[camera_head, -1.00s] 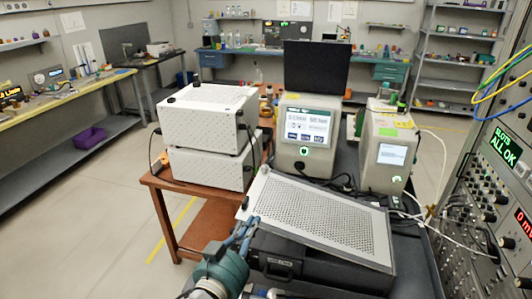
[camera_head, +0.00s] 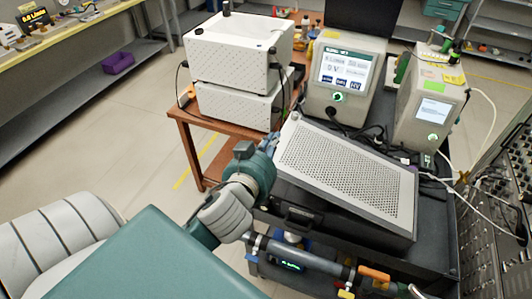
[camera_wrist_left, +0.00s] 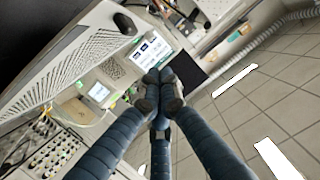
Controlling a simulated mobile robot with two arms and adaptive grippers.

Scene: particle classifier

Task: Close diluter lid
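The perforated grey lid (camera_head: 350,175), which I take for the diluter lid, lies tilted over a black case (camera_head: 305,212). Its left side is raised and its right side is lower. My left gripper (camera_head: 268,146) is at the lid's left edge, its fingertips partly hidden in the head view. In the left wrist view the dark fingers (camera_wrist_left: 159,88) come together at their tips, with nothing visible between them. The lid (camera_wrist_left: 60,78) fills the upper left there, with a black knob (camera_wrist_left: 125,23) near its corner, beside the fingers. My right gripper is not in view.
Stacked white boxes (camera_head: 238,50) stand on a brown table left of the lid. Two instruments with screens, one larger (camera_head: 342,80) and one smaller (camera_head: 428,115), stand behind it. Cables run along the right. A dark tube (camera_head: 300,256) lies below the case. Open floor is at left.

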